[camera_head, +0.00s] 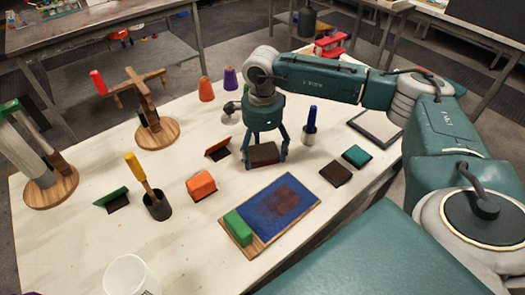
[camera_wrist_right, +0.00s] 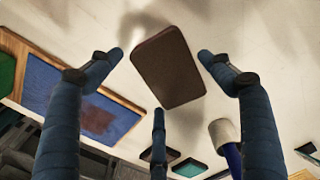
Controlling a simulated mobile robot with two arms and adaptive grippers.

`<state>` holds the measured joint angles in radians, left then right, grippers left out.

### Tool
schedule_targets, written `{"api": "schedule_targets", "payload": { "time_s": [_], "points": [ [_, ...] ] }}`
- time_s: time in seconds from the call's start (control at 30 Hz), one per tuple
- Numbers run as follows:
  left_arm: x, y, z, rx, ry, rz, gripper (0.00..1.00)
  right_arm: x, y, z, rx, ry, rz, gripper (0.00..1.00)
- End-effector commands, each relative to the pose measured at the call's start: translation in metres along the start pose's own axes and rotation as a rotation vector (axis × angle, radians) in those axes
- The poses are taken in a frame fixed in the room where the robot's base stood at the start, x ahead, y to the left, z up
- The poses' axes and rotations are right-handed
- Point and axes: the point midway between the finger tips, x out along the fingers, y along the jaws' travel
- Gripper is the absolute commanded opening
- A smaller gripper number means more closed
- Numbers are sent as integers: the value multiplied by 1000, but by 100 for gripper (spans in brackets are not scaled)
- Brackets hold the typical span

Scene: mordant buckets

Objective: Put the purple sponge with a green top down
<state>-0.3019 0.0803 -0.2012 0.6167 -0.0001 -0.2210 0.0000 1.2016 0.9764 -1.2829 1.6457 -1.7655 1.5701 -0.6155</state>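I cannot make out for certain a purple sponge with a green top. A dark block with a teal-green top (camera_head: 357,156) lies on the right part of the table; it also shows at the bottom of the right wrist view (camera_wrist_right: 189,168). My right gripper (camera_head: 266,158) points down around a dark red-brown block (camera_head: 264,153) near the table's middle. In the right wrist view this block (camera_wrist_right: 168,67) lies between the spread fingers, with gaps on both sides, so the gripper is open. My left gripper is not in view.
A board with a blue pad (camera_head: 283,199) and a green block (camera_head: 238,228) lies in front. A brown block (camera_head: 335,174), an orange block (camera_head: 201,185), a blue-handled tool in a cup (camera_head: 309,125) and a yellow-handled tool (camera_head: 140,172) stand around. The left front table is partly clear.

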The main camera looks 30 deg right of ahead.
Motion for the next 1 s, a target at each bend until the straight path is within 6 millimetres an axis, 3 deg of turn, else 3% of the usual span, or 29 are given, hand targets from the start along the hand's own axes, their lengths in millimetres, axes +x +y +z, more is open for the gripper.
{"api": "schedule_targets", "payload": {
  "time_s": [0.43,0.8,1.0],
  "points": [
    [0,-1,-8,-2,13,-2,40,-9,-1,0,0,-1,-2,88],
    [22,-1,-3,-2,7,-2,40,-84,-1,1,0,-3,-5,88],
    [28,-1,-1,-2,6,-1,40,-114,-1,1,0,-2,-3,88]
  ]
}}
